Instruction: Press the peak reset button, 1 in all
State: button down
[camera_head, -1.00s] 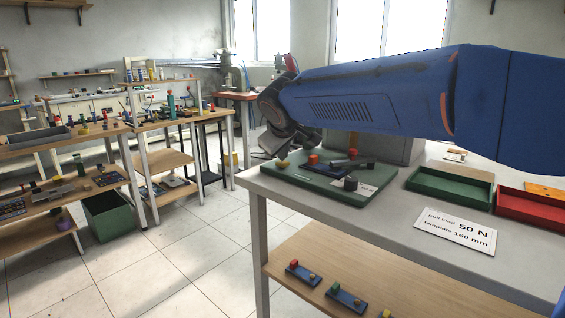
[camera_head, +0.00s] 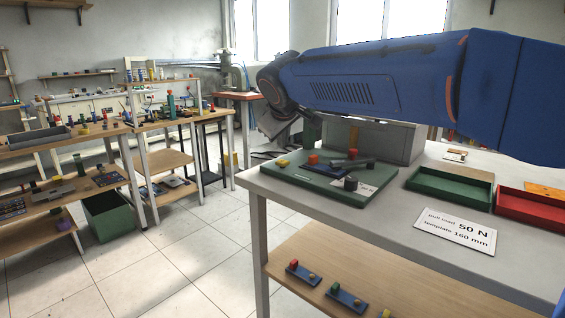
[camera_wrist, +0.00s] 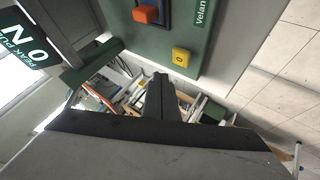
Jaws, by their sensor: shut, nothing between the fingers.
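A yellow square button marked 0 (camera_wrist: 181,57) sits on a green base plate (camera_wrist: 207,72); it also shows in the head view (camera_head: 282,163). It looks like the reset button, though no reset label is readable. My gripper (camera_wrist: 164,82) is shut and empty, its fingertips appearing just below the yellow button in the wrist view, apart from it. An orange-red block (camera_wrist: 147,14) on a blue part lies beside it. A green display (camera_wrist: 22,42) reads "PEAK PU…" and 0 N, partly cut off. In the head view my fingertips are not clearly visible.
The green base stands at the grey bench's near left corner, with a dark cylinder (camera_head: 351,183) and a blue-black device on it. A grey box (camera_head: 388,141) stands behind. A green tray (camera_head: 447,203), a red tray (camera_head: 536,212) and a sign (camera_head: 456,230) lie right.

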jog(key=shift+r, duration=1.25)
